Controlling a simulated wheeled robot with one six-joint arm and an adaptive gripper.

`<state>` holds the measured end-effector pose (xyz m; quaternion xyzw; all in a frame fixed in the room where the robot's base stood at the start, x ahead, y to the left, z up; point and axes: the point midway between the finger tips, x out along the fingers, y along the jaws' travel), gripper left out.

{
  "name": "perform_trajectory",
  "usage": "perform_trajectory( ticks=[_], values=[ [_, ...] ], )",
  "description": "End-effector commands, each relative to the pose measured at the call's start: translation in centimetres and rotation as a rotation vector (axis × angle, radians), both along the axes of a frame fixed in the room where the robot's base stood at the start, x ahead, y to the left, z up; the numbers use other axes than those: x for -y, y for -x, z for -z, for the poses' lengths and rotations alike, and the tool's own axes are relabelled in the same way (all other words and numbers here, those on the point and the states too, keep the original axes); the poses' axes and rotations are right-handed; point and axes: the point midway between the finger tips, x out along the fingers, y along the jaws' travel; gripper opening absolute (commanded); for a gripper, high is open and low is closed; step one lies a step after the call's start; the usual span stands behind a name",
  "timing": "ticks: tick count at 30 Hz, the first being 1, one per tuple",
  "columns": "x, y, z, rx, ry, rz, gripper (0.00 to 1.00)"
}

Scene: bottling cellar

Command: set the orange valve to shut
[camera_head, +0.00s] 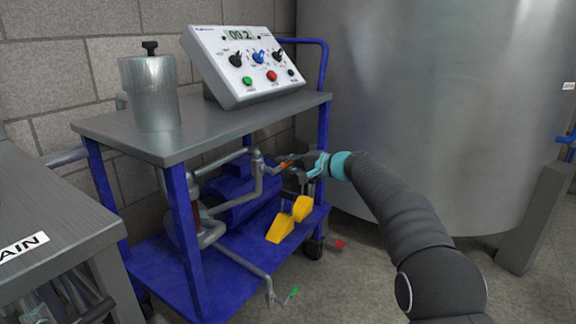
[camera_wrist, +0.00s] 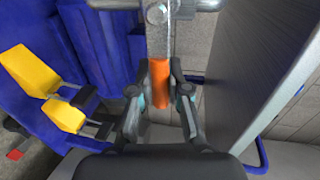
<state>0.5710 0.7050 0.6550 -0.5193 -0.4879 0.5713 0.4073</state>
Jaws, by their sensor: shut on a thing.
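The orange valve handle (camera_wrist: 159,82) sits between the fingers of my gripper (camera_wrist: 161,100) in the wrist view. It extends from a grey metal fitting (camera_wrist: 158,28), crosswise to the pipe at the top of that view. In the head view a small part of the orange handle (camera_head: 284,165) shows at the end of the grey pipework, below the cart's top shelf. My gripper (camera_head: 293,170) reaches it from the right and is shut on it. The fingers hide part of the handle, and the valve's inner setting cannot be seen.
The blue cart's grey top (camera_head: 200,128) lies above the valve and carries a control box (camera_head: 245,62) and a metal canister (camera_head: 150,92). A blue pump (camera_head: 235,190) is behind. A large steel tank (camera_head: 430,100) stands right.

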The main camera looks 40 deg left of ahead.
Motion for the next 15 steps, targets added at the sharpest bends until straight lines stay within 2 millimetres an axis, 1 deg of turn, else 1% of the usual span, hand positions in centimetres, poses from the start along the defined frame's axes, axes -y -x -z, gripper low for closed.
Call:
perform_trajectory(
  ticks=[1, 3, 4, 5, 6, 7, 15],
  values=[
    [0.25, -0.31, 0.06, 0.002, 0.002, 0.004, 0.0],
    [0.24, -0.3, 0.06, 0.002, 0.002, 0.004, 0.0],
    [0.24, -0.29, 0.06, 0.002, 0.002, 0.004, 0.23],
    [0.23, -0.26, 0.07, 0.002, 0.002, 0.004, 0.31],
    [0.17, -0.2, 0.06, 0.002, 0.002, 0.003, 0.41],
    [0.1, -0.11, 0.06, 0.001, 0.002, 0.001, 0.42],
    [-0.25, 0.37, 0.02, 0.0, 0.001, -0.006, 0.42]
  ],
)
